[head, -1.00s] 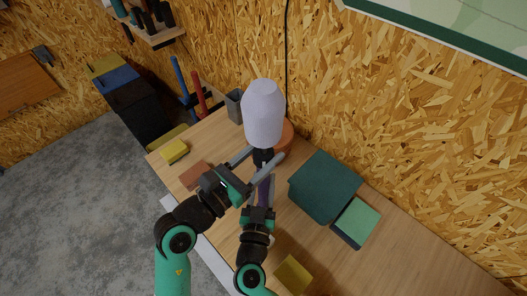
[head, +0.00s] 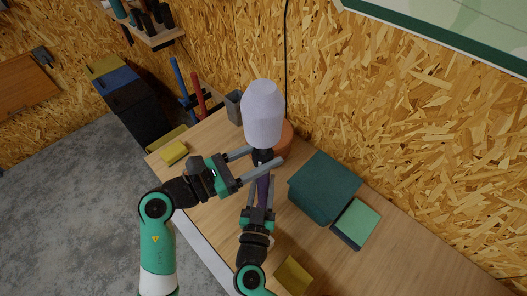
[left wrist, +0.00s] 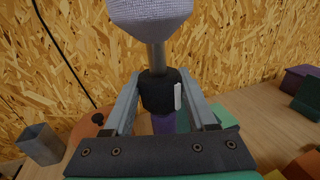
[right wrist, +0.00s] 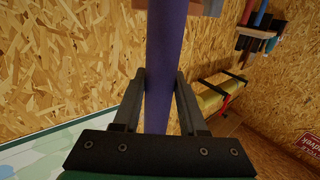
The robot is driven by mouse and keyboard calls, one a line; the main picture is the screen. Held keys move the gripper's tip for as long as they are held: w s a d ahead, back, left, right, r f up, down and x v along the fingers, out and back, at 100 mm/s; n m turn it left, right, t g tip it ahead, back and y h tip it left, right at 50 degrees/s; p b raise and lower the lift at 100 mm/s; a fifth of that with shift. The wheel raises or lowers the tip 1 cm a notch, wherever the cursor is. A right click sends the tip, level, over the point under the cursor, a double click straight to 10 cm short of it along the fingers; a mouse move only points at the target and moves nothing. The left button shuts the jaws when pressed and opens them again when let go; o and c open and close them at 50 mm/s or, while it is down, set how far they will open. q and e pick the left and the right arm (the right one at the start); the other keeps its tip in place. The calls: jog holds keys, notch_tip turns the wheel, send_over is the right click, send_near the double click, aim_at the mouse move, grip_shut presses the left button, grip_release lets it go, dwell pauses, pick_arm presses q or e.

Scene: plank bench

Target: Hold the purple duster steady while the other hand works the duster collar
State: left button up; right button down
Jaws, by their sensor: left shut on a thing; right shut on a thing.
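The duster stands upright over the bench, with a pale lavender head (head: 262,114) on top. Its black collar (head: 262,156) sits below the head, and its purple handle (head: 263,186) runs down from there. My left gripper (head: 264,158) comes in from the left and is shut on the collar. The left wrist view shows the collar (left wrist: 160,92) between both fingers, with a small white mark on its side and a grey rod above it. My right gripper (head: 260,190) is shut on the purple handle lower down, which also fills the gap between its fingers in the right wrist view (right wrist: 163,80).
A dark teal box (head: 322,188) and a green-topped block (head: 357,222) stand right of the grippers. An orange-brown round object (head: 285,140) and a grey cup (head: 234,107) are behind. Yellow blocks lie at left (head: 174,152) and front (head: 294,274). The chipboard wall is close behind.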

pick_arm(q)
jog(key=m+g, duration=0.1)
jog(key=g, duration=0.1)
jog(key=m+g+h, duration=0.1)
jog(key=m+g, duration=0.1)
jog(key=m+g+h, duration=0.1)
jog(key=g, duration=0.1)
jog(key=shift+w+a+f+m+g, duration=0.1)
jog(key=shift+w+a+m+g, duration=0.05)
jog(key=shift+w+m+g, duration=0.2)
pick_arm(e)
jog(key=shift+f, duration=0.4)
pick_arm(q)
jog(key=shift+g, duration=0.25)
jog(key=shift+s+m+g, duration=0.2)
jog(key=shift+m+g, duration=0.15)
jog(key=shift+g, duration=0.05)
jog(key=o, duration=1.4)
jog(key=shift+s, duration=0.15)
jog(key=shift+c, duration=0.2)
pick_arm(e)
jog(key=shift+s, duration=0.1)
pick_arm(q)
jog(key=a, duration=0.7)
jog(key=shift+s+a, duration=0.15)
jog(key=shift+a, duration=0.05)
